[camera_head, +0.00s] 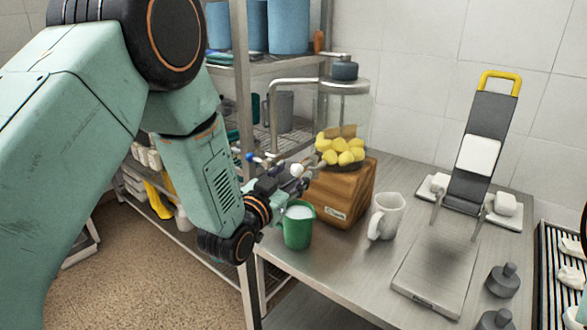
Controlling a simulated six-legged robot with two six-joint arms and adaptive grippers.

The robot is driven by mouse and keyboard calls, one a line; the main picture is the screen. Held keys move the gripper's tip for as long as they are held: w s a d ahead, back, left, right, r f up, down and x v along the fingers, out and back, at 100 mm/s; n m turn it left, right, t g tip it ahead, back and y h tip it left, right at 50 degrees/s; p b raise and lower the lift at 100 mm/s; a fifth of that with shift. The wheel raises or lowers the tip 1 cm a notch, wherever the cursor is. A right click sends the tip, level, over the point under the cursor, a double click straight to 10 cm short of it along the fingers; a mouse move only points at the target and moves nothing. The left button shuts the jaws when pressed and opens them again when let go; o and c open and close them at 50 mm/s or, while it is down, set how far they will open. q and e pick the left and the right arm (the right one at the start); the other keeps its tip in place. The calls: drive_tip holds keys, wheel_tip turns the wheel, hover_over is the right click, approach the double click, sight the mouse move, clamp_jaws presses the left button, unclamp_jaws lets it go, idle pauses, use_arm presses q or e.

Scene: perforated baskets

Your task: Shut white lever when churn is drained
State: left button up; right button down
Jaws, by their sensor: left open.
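A clear churn (345,103) with a dark lid stands on a wooden block (345,192) at the back of the steel table. Its upper part looks empty, and yellow lemon-like pieces sit at its bottom. A small white lever (297,170) shows at the front left of the block, close to my left gripper. A green cup (298,228) with whitish contents stands in front of the block, below the lever. My left gripper (284,180) is open beside the lever; its fingers are small and partly blurred, and I cannot tell whether they touch it. My right gripper is not in view.
A white mug (386,216) stands right of the block. A dark-backed scale with a flat steel plate (437,272) takes up the table's right part, near dark weights (503,280). A metal shelf rack (241,85) with blue containers stands behind my left arm.

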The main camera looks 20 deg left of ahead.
sight(294, 172)
use_arm(q)
drive_tip(key=shift+w+d, duration=0.35)
drive_tip(key=shift+w, duration=0.25)
drive_tip(key=shift+w+d, duration=0.3)
drive_tip(key=shift+w, duration=0.3)
drive_tip(key=shift+w+a, duration=0.1)
drive_tip(key=shift+w, duration=0.1)
drive_tip(key=shift+a, duration=0.45)
drive_tip(key=shift+w+d, duration=0.2)
drive_tip(key=shift+d, duration=0.15)
drive_tip(key=shift+c, duration=0.4)
drive_tip(key=shift+d, duration=0.1)
drive_tip(key=shift+c, duration=0.9)
drive_tip(key=shift+s+a, duration=0.1)
drive_tip(key=shift+a, duration=0.25)
drive_tip(key=c, duration=0.4)
drive_tip(key=shift+d, duration=0.2)
clamp_jaws()
drive_tip(key=shift+a, duration=0.1)
